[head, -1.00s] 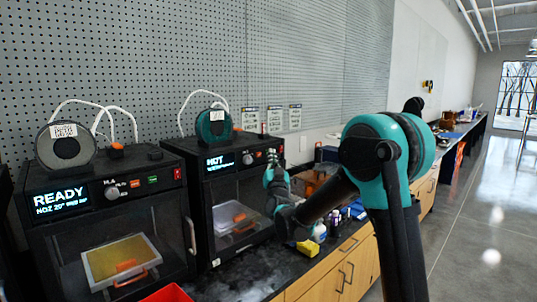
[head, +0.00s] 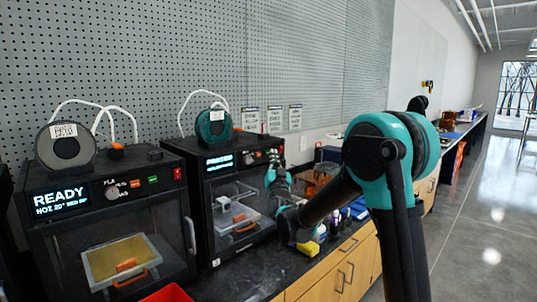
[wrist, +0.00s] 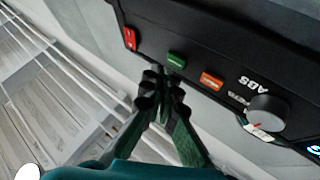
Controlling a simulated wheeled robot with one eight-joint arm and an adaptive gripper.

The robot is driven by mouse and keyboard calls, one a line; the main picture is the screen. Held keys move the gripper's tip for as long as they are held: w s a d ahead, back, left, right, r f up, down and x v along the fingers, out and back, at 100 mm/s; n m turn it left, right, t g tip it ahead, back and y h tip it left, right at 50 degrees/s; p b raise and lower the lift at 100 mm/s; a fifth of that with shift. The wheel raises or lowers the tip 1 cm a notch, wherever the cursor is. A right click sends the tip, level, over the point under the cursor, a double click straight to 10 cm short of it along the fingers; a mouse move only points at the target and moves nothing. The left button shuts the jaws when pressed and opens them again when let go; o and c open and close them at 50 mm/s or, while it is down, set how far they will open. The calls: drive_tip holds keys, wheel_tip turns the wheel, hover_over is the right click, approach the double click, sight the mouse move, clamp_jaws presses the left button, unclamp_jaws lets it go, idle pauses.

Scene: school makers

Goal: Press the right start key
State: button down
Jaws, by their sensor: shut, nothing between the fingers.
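Two black 3D printers stand on the bench in the head view. The left printer (head: 105,235) shows READY. The right printer (head: 225,185) has a lit display (head: 219,161) with small text, perhaps PRINTING, and a white block inside above its plate. My gripper (head: 273,157) is shut and empty at the right end of this printer's front panel; it also shows in the wrist view (wrist: 168,78). In the wrist view its fingertips are right at the green key (wrist: 177,60); I cannot tell if they touch. An orange key (wrist: 211,80) and red switch (wrist: 129,38) flank the green key.
A grey knob (wrist: 265,110) and an ABS label are on the same panel. A red bin (head: 168,293) stands at the front of the bench. Small bottles and a yellow item (head: 308,247) lie right of the printer. A pegboard (head: 130,60) is behind.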

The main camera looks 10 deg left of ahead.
drive_tip(key=shift+d, duration=0.1)
drive_tip(key=s+d, duration=0.3)
drive_tip(key=d, duration=0.1)
drive_tip(key=shift+s+d, duration=0.3)
drive_tip(key=shift+s, duration=0.05)
idle(0.3)
drive_tip(key=shift+f, duration=0.1)
idle(0.4)
drive_tip(key=s+d+f+n+g+h, duration=0.1)
drive_tip(key=s+d+f+g, duration=0.45)
drive_tip(key=d+f, duration=0.35)
drive_tip(key=s+d+f+n+g+h, duration=0.1)
drive_tip(key=s+d+f+g, duration=0.5)
drive_tip(key=f, duration=0.6)
drive_tip(key=s+d+f+g+h, duration=0.1)
drive_tip(key=s+d+f, duration=0.3)
drive_tip(key=s, duration=0.4)
drive_tip(key=s+d+f+m+g+h, duration=0.1)
drive_tip(key=s+d+f+g, duration=0.2)
drive_tip(key=s+f, duration=0.3)
drive_tip(key=s+d+f+m+g+h, duration=0.1)
drive_tip(key=s+d+f+g, duration=0.2)
drive_tip(key=s, duration=0.7)
wheel_tip(320, 180, down, 2)
drive_tip(key=shift+d+f+h, duration=0.1)
drive_tip(key=shift+d+h, duration=0.3)
drive_tip(key=shift+d, duration=0.5)
